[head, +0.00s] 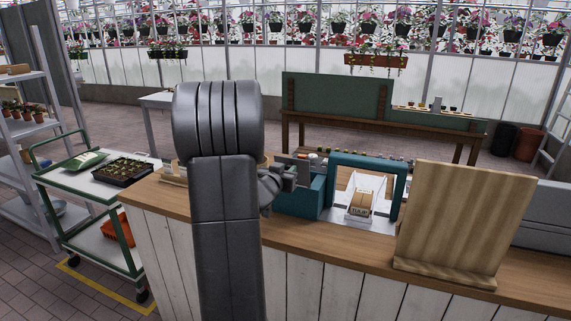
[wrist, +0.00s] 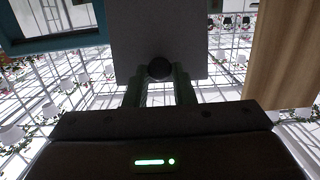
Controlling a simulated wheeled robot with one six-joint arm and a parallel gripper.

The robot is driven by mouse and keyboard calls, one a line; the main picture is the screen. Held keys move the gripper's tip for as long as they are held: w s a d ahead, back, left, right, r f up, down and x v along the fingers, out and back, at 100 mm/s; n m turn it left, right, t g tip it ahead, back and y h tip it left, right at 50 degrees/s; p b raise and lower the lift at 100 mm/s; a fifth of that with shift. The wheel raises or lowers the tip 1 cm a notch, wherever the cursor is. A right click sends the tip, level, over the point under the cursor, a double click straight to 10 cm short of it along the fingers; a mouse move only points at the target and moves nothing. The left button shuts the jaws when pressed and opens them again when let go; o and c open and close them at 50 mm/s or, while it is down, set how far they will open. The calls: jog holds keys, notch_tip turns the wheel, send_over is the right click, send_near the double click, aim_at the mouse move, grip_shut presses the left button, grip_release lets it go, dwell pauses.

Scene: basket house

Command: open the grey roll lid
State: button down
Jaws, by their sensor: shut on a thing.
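The grey roll lid (wrist: 158,35) shows as a flat grey panel at the top centre of the wrist view. A round black knob (wrist: 159,68) stands out at its lower part. My gripper (wrist: 159,80) has its two dark green fingers on either side of the knob, shut on it. In the head view my arm covers the middle of the counter, and only part of my dark wrist shows beside the teal box (head: 300,196). The fingers and their grip cannot be made out there.
A teal frame (head: 394,190) with a small box labelled tulip (head: 359,204) stands on the wooden counter (head: 345,241). A tall wooden board (head: 452,222) stands at the right, with a grey casing (head: 548,214) partly behind it. A green trolley (head: 92,192) stands at the left.

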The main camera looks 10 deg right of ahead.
jog(key=shift+w+d+r+p, duration=0.2)
jog(key=shift+r+p, duration=0.15)
jog(key=shift+r, duration=0.2)
jog(key=shift+w+d, duration=0.15)
jog(key=shift+w, duration=0.15)
jog(key=c, duration=1.2)
grip_release()
jog(key=shift+c, duration=0.2)
jog(key=shift+f, duration=0.1)
jog(key=shift+s+a, duration=0.25)
jog(key=shift+s, duration=0.05)
jog(key=b+v, duration=0.1)
jog(key=v, duration=1.2)
